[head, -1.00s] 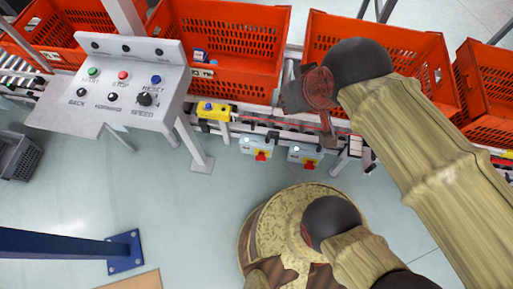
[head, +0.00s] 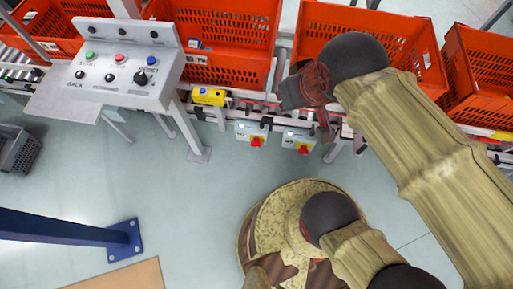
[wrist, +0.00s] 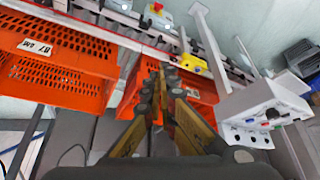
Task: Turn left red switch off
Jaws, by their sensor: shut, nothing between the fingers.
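One red switch (wrist: 157,6) shows at that view's top edge; I cannot tell surely which one.
Orange totes (head: 228,78) stand along the conveyor behind the switches. A grey control panel (head: 120,62) on legs and a yellow button box (head: 209,96) are to the left. A blue post foot (head: 125,241) stands on the floor. The floor before the switches is clear.

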